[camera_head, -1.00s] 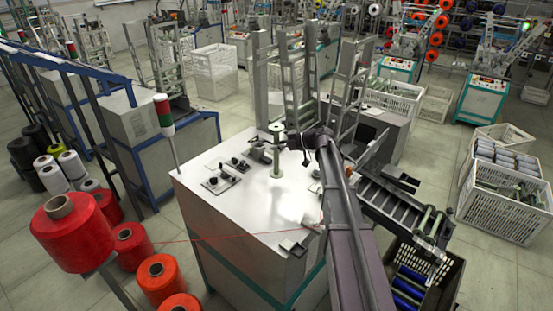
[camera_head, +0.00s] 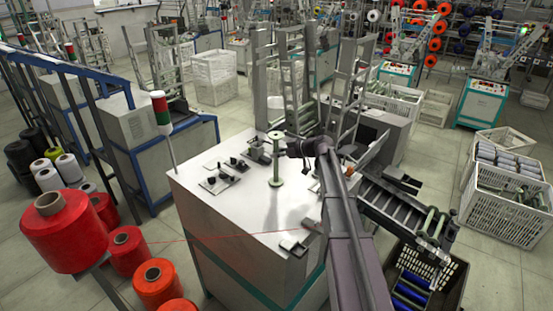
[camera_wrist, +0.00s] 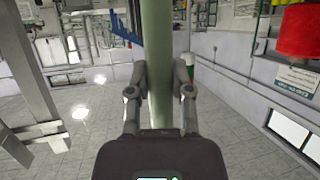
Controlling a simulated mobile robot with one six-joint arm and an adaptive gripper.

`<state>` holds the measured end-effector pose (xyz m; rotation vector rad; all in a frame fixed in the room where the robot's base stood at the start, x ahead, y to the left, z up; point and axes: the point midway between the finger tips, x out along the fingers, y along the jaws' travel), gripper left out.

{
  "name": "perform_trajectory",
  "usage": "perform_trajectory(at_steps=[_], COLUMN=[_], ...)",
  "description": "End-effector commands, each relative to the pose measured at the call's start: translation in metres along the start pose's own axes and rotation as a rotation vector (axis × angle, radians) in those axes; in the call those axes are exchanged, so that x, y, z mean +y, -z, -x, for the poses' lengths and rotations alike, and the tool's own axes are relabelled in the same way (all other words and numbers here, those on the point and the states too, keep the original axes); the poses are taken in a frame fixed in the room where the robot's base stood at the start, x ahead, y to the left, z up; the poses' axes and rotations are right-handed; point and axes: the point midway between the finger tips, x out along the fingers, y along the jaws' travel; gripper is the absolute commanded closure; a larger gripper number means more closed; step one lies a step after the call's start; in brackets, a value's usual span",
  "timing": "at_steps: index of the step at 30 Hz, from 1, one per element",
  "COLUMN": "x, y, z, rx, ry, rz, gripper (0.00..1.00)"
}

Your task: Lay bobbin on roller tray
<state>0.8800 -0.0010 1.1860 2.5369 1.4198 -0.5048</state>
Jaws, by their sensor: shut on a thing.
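The bobbin (camera_head: 275,164) is a pale green tube with a round flange at each end. It is upright over the white machine top; I cannot tell whether its lower flange touches it. My gripper (camera_head: 285,150) comes in from the right at its upper half. In the wrist view the fingers (camera_wrist: 160,80) are shut on the green tube (camera_wrist: 159,45), one on each side. The roller tray (camera_head: 385,208) is the dark sloping rack of rollers to the right of the machine, partly behind my arm. Green bobbins (camera_head: 432,222) lie at its lower end.
The white machine top (camera_head: 245,225) carries small black knobs (camera_head: 220,180) at the left. Metal frames (camera_head: 295,90) stand behind. A dark crate (camera_head: 450,280) with blue bobbins is below the tray. Red spools (camera_head: 70,232) stand at the left, with a red thread crossing the machine top.

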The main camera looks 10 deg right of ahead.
Motion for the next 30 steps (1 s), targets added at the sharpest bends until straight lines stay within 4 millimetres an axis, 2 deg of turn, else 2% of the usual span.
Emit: perform_trajectory(at_steps=[17,18,21,30], x=[-0.0005,-0.0006,-0.0006,-0.0009], y=[-0.0058,-0.0048,-0.0045,-0.0043], z=[-0.0033,-0.0029,-0.0029,-0.0032], rx=[0.0,0.0,0.0,0.0], ry=[0.001,0.001,0.001,0.002], rz=[0.0,0.0,0.001,0.001], gripper=[1.0,0.63,0.38,0.38])
